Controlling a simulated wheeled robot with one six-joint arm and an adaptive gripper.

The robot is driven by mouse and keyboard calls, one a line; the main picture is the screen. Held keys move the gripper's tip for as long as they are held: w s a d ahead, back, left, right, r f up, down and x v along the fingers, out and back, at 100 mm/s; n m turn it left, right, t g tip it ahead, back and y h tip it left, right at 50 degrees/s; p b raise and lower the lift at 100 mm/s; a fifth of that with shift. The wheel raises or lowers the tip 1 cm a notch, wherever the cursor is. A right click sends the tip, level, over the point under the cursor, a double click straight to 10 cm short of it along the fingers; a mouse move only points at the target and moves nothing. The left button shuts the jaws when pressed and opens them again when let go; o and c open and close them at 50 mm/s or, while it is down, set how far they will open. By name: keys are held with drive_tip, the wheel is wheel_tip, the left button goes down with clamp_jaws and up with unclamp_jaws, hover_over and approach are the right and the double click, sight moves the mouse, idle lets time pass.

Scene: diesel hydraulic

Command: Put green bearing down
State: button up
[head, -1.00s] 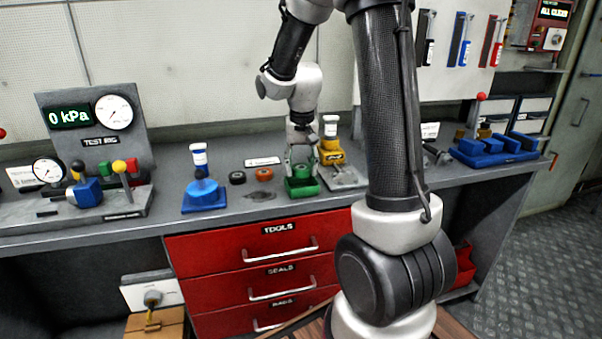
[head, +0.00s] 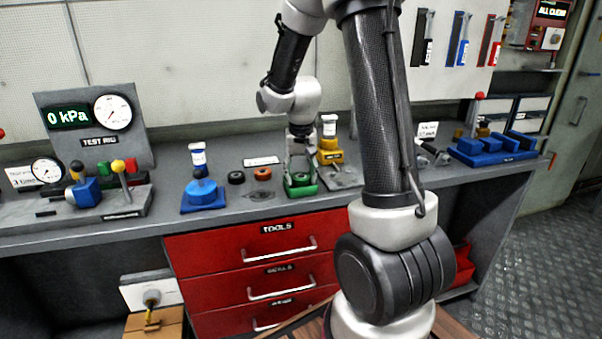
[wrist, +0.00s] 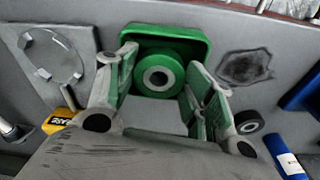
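The green bearing (wrist: 177,68), a ring with a pale centre, sits low in the green tray (wrist: 195,40) on the bench. The same tray shows in the head view (head: 301,190). My gripper (wrist: 158,88) is above the tray, pointing down. Its two green-padded fingers are spread on either side of the bearing, with a visible gap; no clear contact shows. In the head view my gripper (head: 301,176) reaches down to the tray, and the bearing is mostly hidden between the fingers.
A yellow fixture (head: 329,157) with a white-capped bottle stands close right of the tray. A black ring (head: 236,178), an orange ring (head: 263,174) and a blue fixture (head: 203,194) lie left. A test rig (head: 95,150) stands far left. Red drawers (head: 265,250) are below.

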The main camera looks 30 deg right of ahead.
sight(301, 179)
drive_tip(key=shift+o, duration=1.2)
drive_tip(key=shift+s+a+f, duration=0.1)
drive_tip(key=shift+a+f, duration=0.05)
drive_tip(key=shift+f, duration=0.2)
drive_tip(key=shift+r, duration=0.1)
drive_tip(key=shift+r, duration=0.5)
wheel_tip(301, 179, up, 12)
drive_tip(key=s, duration=0.1)
drive_tip(key=s+a+r+n+t, duration=0.1)
drive_tip(key=s+a+r+n, duration=0.1)
drive_tip(key=s, duration=0.9)
drive_tip(key=s+a+r+n+t, duration=0.1)
drive_tip(key=s+a+n+t, duration=0.1)
drive_tip(key=s, duration=0.9)
drive_tip(key=shift+s+a+r+n+y, duration=0.25)
drive_tip(key=shift+a+r+n, duration=0.2)
drive_tip(key=shift+n, duration=0.25)
